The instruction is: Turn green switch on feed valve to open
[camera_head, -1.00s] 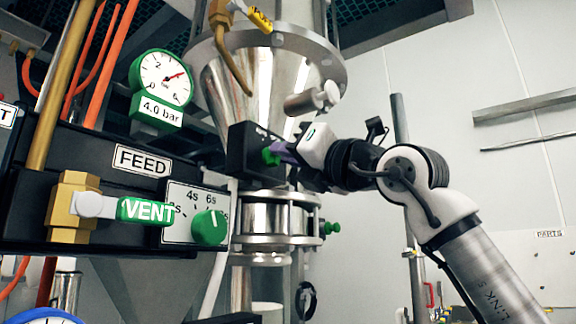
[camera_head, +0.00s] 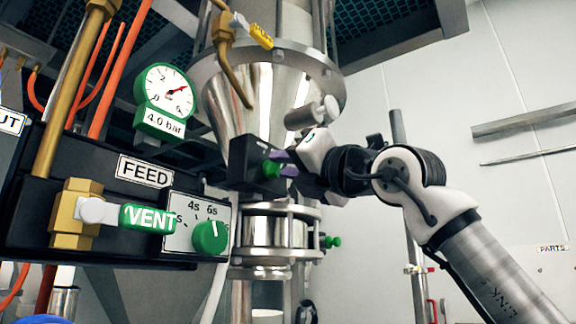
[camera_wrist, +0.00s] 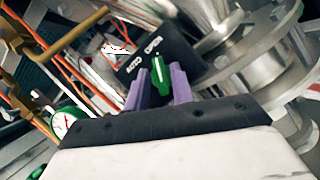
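The feed valve's black box (camera_head: 252,165) sits beside the steel hopper's lower end. Its green switch (camera_head: 270,168) sticks out on the right side, toward my gripper. In the wrist view the box (camera_wrist: 150,52) carries small white lettering; one word looks like OPEN. The green switch (camera_wrist: 161,74) stands nearly upright there, between my purple fingertips. My gripper (camera_head: 286,163) is at the switch with its fingers apart. In the wrist view my gripper (camera_wrist: 160,84) shows a gap on each side of the switch, though the right finger is close. I cannot tell any contact.
A FEED panel (camera_head: 145,171) with a green VENT handle (camera_head: 148,217) and a green timer knob (camera_head: 210,237) stands left. A pressure gauge (camera_head: 168,92) is above it. The steel hopper (camera_head: 262,100) rises behind the box. Open room lies right of my arm.

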